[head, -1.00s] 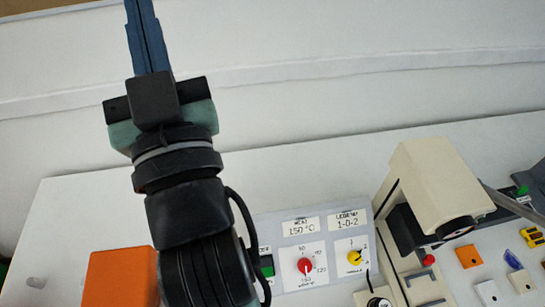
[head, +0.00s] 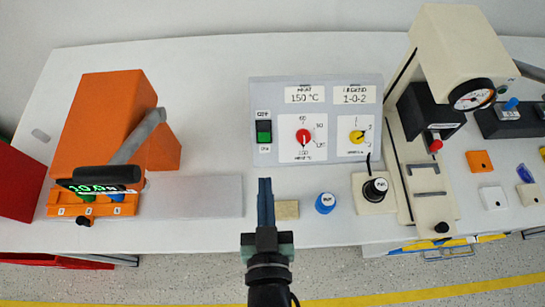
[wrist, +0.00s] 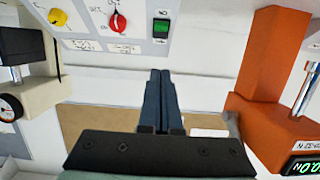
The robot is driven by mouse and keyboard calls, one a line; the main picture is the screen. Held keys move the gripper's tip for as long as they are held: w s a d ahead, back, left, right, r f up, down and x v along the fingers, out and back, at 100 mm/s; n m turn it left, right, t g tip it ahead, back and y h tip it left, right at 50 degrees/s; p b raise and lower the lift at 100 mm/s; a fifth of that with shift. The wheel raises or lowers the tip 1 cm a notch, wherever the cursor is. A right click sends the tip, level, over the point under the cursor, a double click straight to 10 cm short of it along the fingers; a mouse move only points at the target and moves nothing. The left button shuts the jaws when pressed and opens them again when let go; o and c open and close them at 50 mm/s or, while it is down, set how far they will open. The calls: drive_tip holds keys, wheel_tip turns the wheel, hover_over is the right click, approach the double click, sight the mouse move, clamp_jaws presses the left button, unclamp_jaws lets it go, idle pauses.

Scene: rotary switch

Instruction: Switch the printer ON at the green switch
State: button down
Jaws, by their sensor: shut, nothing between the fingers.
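The green switch (head: 264,131) is a rocker in a black frame at the left edge of a grey panel (head: 264,88). Small labels sit above and below it; the upper one seems to read OFF and the lower one ON. I cannot tell which side of the rocker is pressed. My gripper (head: 265,181) is shut and empty. Its fingertips point towards the panel, below the switch and apart from it. In the wrist view the switch (wrist: 161,28) shows upside down, just beyond the shut fingers (wrist: 159,75).
Right of the switch are a red knob (head: 303,136) and a yellow knob (head: 357,136). An orange machine (head: 105,125) with a grey lever stands left. A beige press (head: 455,45) stands right. A blue cap (head: 325,203) and a black-handled stamp (head: 376,190) stand near the front.

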drive_tip(key=shift+s+f, duration=0.1)
drive_tip(key=shift+f, duration=0.05)
approach(264, 135)
drive_tip(key=w+r, duration=0.2)
drive_tip(key=w, duration=0.1)
drive_tip(key=shift+w+f, duration=1.05)
drive_tip(key=shift+f, duration=0.05)
drive_tip(key=shift+w+f, duration=0.3)
drive_tip(key=shift+f, duration=0.2)
